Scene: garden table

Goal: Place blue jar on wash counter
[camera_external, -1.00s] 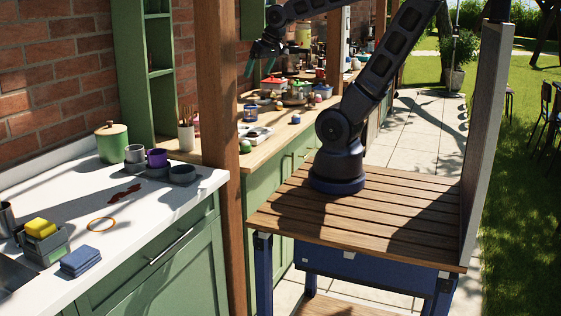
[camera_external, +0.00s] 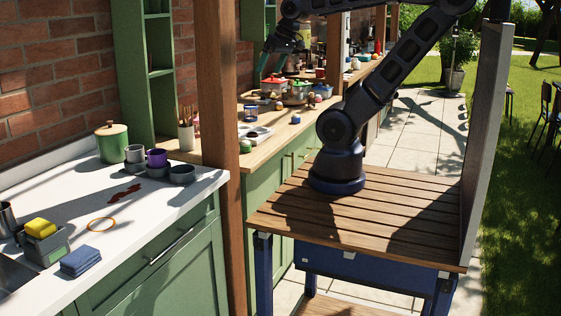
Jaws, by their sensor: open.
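A small blue, glass-like vessel (camera_external: 250,113), which looks like the blue jar, stands on the wooden counter (camera_external: 222,152) just right of the wooden post. The white wash counter (camera_external: 75,196) is at the left, with a sink at its near-left corner. My gripper (camera_external: 272,66) is open, fingers pointing down, high over the far part of the wooden counter. It is above and to the right of the blue vessel, clearly apart from it. Its fingers are small and partly lost against the clutter behind.
The wash counter holds a green canister (camera_external: 112,143), grey and purple cups (camera_external: 156,158), a yellow sponge (camera_external: 40,228) in a grey caddy, folded blue cloths (camera_external: 80,261) and an orange ring (camera_external: 101,224). Its middle is mostly clear. The post (camera_external: 222,110) stands between the counters.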

